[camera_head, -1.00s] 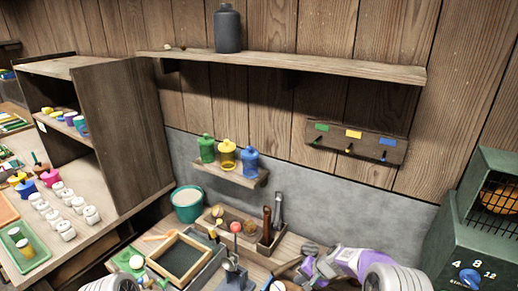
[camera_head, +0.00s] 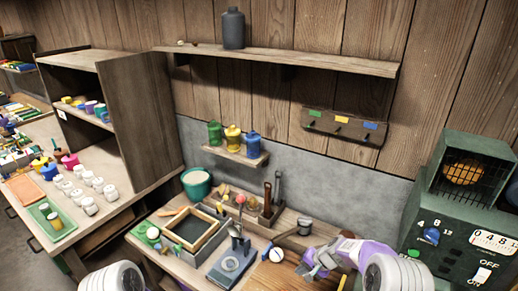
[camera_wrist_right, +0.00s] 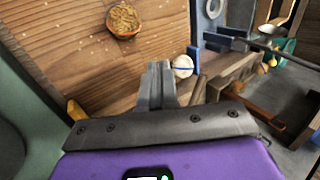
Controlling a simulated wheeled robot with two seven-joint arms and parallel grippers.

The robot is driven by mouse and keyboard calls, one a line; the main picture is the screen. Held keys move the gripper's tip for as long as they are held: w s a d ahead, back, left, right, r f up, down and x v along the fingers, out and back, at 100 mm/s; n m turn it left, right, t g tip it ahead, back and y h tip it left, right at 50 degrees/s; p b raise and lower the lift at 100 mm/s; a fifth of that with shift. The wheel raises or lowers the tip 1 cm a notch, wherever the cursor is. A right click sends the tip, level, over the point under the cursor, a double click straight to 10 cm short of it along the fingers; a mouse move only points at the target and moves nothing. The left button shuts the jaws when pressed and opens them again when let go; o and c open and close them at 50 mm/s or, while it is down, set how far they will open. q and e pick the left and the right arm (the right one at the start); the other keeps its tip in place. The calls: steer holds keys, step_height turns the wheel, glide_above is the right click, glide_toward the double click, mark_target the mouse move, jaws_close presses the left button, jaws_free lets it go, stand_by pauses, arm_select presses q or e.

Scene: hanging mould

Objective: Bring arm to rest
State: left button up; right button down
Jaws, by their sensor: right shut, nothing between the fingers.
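My right gripper (camera_head: 312,266) is low in the head view, over the right part of the workbench (camera_head: 292,222). Its purple and grey wrist comes in from the lower right. In the right wrist view the two grey fingers (camera_wrist_right: 157,82) are pressed together with nothing between them. Below them is the wooden bench top (camera_wrist_right: 60,50). A white round piece with a blue band (camera_wrist_right: 183,66) shows just right of the fingertips, apart from them as far as I can tell. A white link of my left arm shows at the bottom left of the head view; its gripper is out of frame.
A framed tray (camera_head: 195,228), a blue-based stand (camera_head: 232,262) and a hammer (camera_head: 290,232) lie left of my right gripper. A green machine (camera_head: 455,235) stands to its right. A small bowl (camera_wrist_right: 123,20) shows in the wrist view. Wall shelves (camera_head: 290,60) are above.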

steer(key=s+f+g+h, duration=0.2)
steer(key=s+f, duration=0.8)
steer(key=s+a+f+n, duration=0.2)
steer(key=s+a, duration=0.1)
steer(key=s, duration=0.8)
steer(key=s+a+f+n, duration=0.2)
steer(key=s, duration=0.8)
arm_select(q)
step_height(320, 180, down, 10)
steer(key=b, duration=1)
arm_select(e)
step_height(320, 180, down, 10)
steer(key=shift+s+a+g+y, duration=0.15)
steer(key=shift+s+g+y, duration=0.15)
steer(key=shift+y, duration=0.1)
arm_select(q)
steer(key=shift+s+r, duration=0.1)
steer(key=shift+s, duration=0.05)
arm_select(e)
steer(key=shift+r, duration=0.15)
arm_select(q)
steer(key=shift+c, duration=0.3)
arm_select(e)
steer(key=c, duration=1.8)
jaws_free()
